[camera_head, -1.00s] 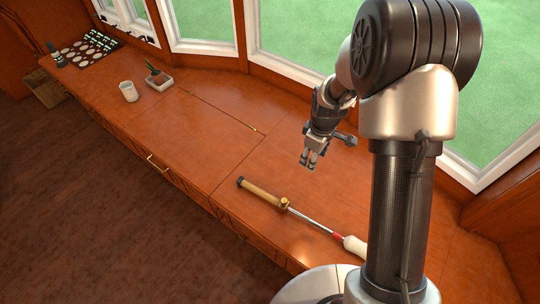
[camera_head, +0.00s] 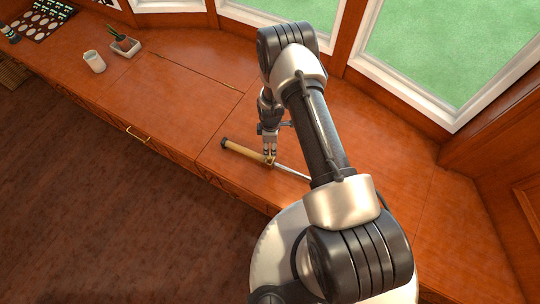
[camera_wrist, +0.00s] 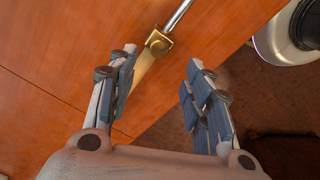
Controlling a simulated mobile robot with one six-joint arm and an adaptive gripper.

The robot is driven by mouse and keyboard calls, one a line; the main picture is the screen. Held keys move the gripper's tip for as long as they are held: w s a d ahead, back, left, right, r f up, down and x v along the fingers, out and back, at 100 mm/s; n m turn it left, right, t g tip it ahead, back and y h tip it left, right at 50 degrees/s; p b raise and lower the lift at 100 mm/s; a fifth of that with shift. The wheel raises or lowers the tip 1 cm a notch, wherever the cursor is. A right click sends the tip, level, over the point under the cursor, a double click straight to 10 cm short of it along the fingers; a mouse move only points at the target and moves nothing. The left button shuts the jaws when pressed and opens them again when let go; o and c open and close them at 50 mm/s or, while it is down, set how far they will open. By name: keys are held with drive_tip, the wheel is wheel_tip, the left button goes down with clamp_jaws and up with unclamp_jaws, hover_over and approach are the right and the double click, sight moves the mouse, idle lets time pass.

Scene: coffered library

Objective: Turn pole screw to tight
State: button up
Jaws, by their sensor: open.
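The pole lies on the wooden counter, with a tan tube (camera_head: 243,150) and dark end cap at left and a thin metal rod (camera_head: 291,172) running right behind my arm. The pole screw, a brass collar with a round knob (camera_wrist: 158,43), joins tube and rod in the wrist view. My gripper (camera_head: 270,160) points down over the collar. In the wrist view my gripper (camera_wrist: 161,62) is open and empty, its blue-grey fingers apart, the collar just beyond the gap. The left finger partly covers the tube. Whether the fingers touch the pole cannot be told.
A white cup (camera_head: 94,62) and a small potted plant (camera_head: 124,44) stand at the counter's far left, near a dark tray of round white items (camera_head: 42,20). Windows line the back. The counter left of the pole is clear; its front edge is close to the pole.

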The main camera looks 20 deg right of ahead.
sight(270, 156)
wheel_tip(270, 156, down, 9)
drive_tip(key=shift+f+b, duration=0.2)
drive_tip(key=shift+b, duration=0.75)
drive_tip(key=shift+c, duration=0.2)
drive_tip(key=c, duration=1)
